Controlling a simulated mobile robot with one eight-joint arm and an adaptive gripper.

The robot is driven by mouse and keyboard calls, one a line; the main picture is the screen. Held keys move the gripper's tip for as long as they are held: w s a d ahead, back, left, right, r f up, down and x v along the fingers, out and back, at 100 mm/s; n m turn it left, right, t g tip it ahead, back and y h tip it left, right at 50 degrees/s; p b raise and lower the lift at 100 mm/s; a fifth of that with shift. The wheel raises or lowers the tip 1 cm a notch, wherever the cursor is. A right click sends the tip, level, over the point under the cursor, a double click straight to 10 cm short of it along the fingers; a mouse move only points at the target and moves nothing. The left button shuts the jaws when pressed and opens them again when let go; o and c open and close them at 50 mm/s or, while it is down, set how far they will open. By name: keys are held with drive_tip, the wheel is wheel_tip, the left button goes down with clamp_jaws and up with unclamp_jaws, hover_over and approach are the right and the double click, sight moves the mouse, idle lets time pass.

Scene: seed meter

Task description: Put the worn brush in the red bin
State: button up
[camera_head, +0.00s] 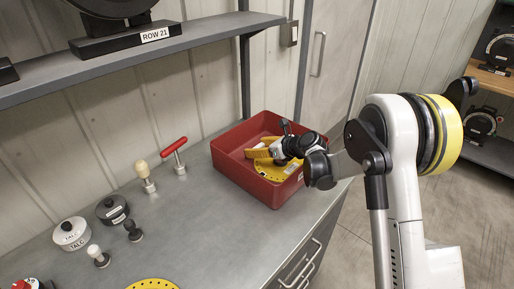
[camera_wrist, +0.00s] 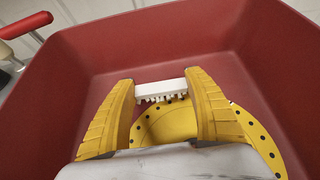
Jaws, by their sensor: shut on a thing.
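The red bin (camera_head: 229,159) stands at the right end of the metal bench. My gripper (camera_head: 258,152) is over and inside its opening, reaching in from the right. In the wrist view my gripper (camera_wrist: 163,95) has its yellow fingers shut on the worn brush (camera_wrist: 162,88), a small white bar with uneven bristles pointing down. The red bin's walls (camera_wrist: 150,60) surround it in that view. A yellow disc (camera_wrist: 262,143) with dark holes lies in the bin below the brush. The brush is hidden by my gripper in the head view.
On the bench are a red-handled tool (camera_head: 175,152), a cream-knobbed tool (camera_head: 146,176), a white talc tin (camera_head: 71,233), a dark tin (camera_head: 112,208) and another yellow disc (camera_head: 153,284). A shelf (camera_head: 200,36) runs above the bench. The bench middle is clear.

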drive_tip(key=shift+f, duration=0.2)
drive_tip(key=o, duration=1)
drive_tip(key=shift+c, duration=0.2)
drive_tip(key=shift+r, duration=0.1)
